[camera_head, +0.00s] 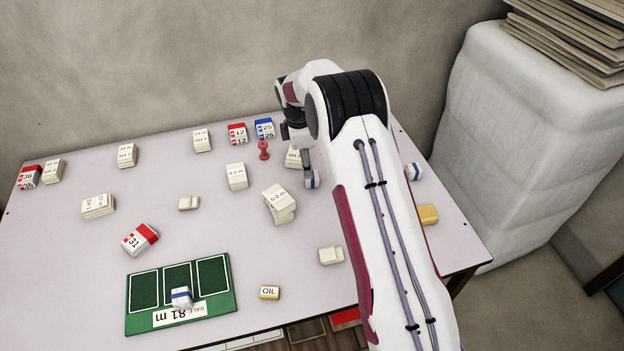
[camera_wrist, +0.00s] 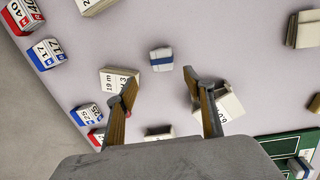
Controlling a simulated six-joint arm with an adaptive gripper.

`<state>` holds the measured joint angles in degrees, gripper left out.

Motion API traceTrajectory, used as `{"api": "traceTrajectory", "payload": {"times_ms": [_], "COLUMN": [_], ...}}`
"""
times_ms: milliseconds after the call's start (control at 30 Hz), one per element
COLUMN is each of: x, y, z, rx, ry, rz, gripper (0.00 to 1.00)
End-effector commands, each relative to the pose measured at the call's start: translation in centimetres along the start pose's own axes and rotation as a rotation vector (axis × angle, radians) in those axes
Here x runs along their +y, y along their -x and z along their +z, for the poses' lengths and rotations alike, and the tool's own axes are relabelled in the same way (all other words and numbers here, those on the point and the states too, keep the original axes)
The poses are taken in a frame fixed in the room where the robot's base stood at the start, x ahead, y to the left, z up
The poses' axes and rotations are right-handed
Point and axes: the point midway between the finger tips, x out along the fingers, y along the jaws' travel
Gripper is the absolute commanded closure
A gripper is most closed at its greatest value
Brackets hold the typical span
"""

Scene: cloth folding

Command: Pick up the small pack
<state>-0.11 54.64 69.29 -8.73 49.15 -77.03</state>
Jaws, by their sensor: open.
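A small white pack with a blue band (camera_wrist: 161,59) lies on the table just beyond my fingertips in the wrist view, in line with the gap between them. In the head view a small white-and-blue pack (camera_head: 312,180) shows at the lower end of my gripper (camera_head: 306,164). My gripper (camera_wrist: 161,88) is open and empty, with one finger on each side in the wrist view. Other small white-and-blue packs lie on the green mat (camera_head: 181,297) and right of my arm (camera_head: 415,171). My gripper is partly hidden by my arm in the head view.
A white pack stack (camera_head: 279,203) and another pack (camera_head: 293,158) lie close on either side of my gripper. A red pawn-like piece (camera_head: 264,150) stands left of it. Several other packs, the green mat (camera_head: 230,265) and an OIL block (camera_head: 269,292) share the table.

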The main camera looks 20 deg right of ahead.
Motion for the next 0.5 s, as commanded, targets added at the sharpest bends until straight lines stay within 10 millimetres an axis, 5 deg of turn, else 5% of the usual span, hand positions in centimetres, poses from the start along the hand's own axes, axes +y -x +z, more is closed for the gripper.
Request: {"api": "traceTrajectory", "payload": {"times_ms": [500], "x": [0.0], "y": [-1.5], "z": [0.1], "rx": [0.0], "ry": [-0.001], "rz": [0.001], "gripper": [0.48]}}
